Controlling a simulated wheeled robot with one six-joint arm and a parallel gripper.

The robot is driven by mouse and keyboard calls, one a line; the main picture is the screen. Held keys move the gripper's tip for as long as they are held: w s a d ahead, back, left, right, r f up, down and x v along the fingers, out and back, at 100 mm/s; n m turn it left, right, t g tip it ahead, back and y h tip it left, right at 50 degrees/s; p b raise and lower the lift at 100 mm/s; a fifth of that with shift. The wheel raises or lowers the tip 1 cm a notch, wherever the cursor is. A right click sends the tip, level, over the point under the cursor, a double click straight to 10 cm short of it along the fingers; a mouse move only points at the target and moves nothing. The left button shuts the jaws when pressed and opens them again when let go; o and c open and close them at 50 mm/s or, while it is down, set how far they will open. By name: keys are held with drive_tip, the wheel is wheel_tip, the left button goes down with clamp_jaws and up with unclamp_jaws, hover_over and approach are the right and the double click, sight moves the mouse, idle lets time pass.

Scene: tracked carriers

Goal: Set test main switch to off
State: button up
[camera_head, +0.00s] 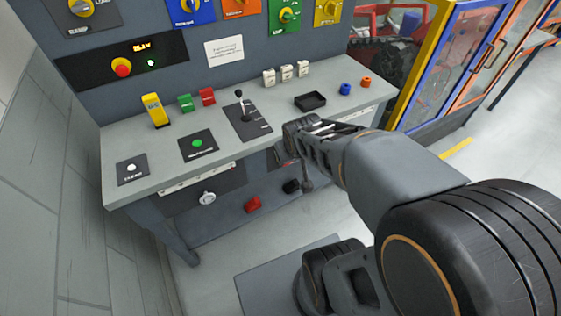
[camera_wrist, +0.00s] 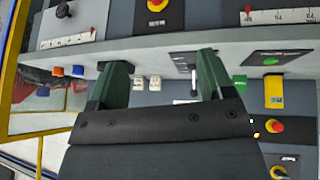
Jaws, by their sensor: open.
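A red rotary knob on a yellow plate (camera_wrist: 157,5) is at the top edge of the wrist view, on the bench's front below the top. It is partly cut off; I cannot read a label, so I cannot tell if it is the test main switch. It does not show clearly in the head view, where my arm covers part of the front. My gripper (camera_wrist: 162,62) is open and empty, its two dark green fingers apart and not on the knob. In the head view my gripper (camera_head: 298,136) is by the bench's front edge.
The bench top (camera_head: 330,120) carries a lever (camera_head: 240,96), a yellow block (camera_head: 154,110), a black tray (camera_head: 310,101) and several small blocks. A red emergency-type button (camera_head: 121,67) and coloured rotary switches are on the back panel. A framed cabinet stands right. Open floor lies in front.

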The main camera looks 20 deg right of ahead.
drive_tip(key=w+d+f+n+t+b, duration=0.1)
drive_tip(key=w+d+f+t+b, duration=0.2)
drive_tip(key=f, duration=0.4)
drive_tip(key=w+d+f+n+b, duration=0.1)
drive_tip(key=w+d+f, duration=0.25)
drive_tip(key=f, duration=0.35)
drive_tip(key=s+f+m+t+y+b, duration=0.1)
drive_tip(key=s+f+t+y+b, duration=0.25)
drive_tip(key=f+t+b, duration=0.5)
drive_tip(key=shift+t, duration=0.25)
drive_tip(key=w, duration=0.4)
drive_tip(key=w+f+p, duration=0.1)
drive_tip(key=w, duration=0.3)
drive_tip(key=w+a+f, duration=0.1)
drive_tip(key=w, duration=0.3)
drive_tip(key=shift+f+p, duration=0.25)
drive_tip(key=shift+p, duration=0.15)
drive_tip(key=c, duration=0.9)
